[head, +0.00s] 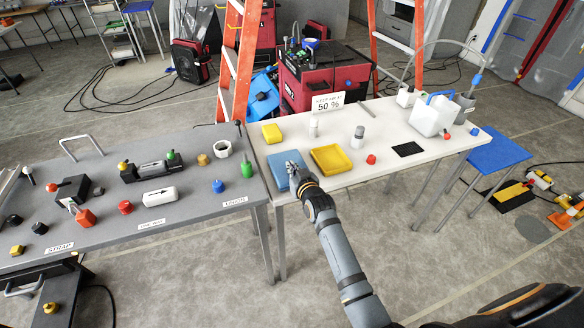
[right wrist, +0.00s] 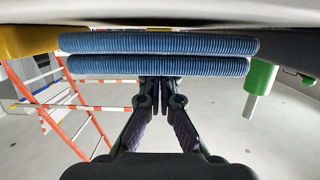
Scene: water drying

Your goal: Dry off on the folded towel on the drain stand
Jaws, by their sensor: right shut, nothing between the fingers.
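The blue folded towel (head: 278,182) lies near the left end of the white table. In the right wrist view it shows edge-on as two ribbed blue layers (right wrist: 110,66). My right gripper (head: 294,163) is over the towel, shut and empty. In the right wrist view its fingertips (right wrist: 160,88) are together at the towel's edge; whether they touch it I cannot tell. I cannot make out a separate drain stand under the towel. My left gripper is not in view.
A yellow tray (head: 330,171) lies right of the towel and a yellow sponge-like block (head: 271,134) behind it. A white jug (head: 430,118) stands farther right.

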